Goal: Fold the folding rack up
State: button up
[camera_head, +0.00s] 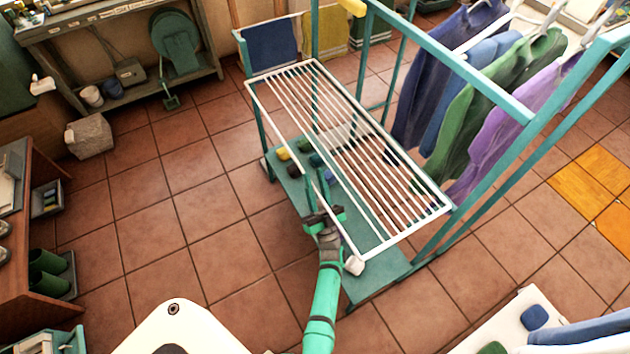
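The folding rack (437,212) is a white frame with thin parallel bars. It lies out roughly flat from a teal stand (436,47), over the stand's lower shelf (367,236). My gripper (322,190) is at the rack's near left long rail, about midway along or a little toward the near end. Its two dark fingers look spread, one on each side of the rail as seen from above. I cannot tell whether they touch the rail or how high they are relative to it.
Small coloured items lie on the lower shelf under the rack. Clothes (475,105) hang on the stand's right side, and towels (271,47) hang behind the rack. A workbench (120,20) stands at back left. A white-topped surface (178,328) is in front. Tiled floor left of the rack is clear.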

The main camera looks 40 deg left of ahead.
jog(key=shift+c, duration=0.2)
grip_shut()
dwell(1.2)
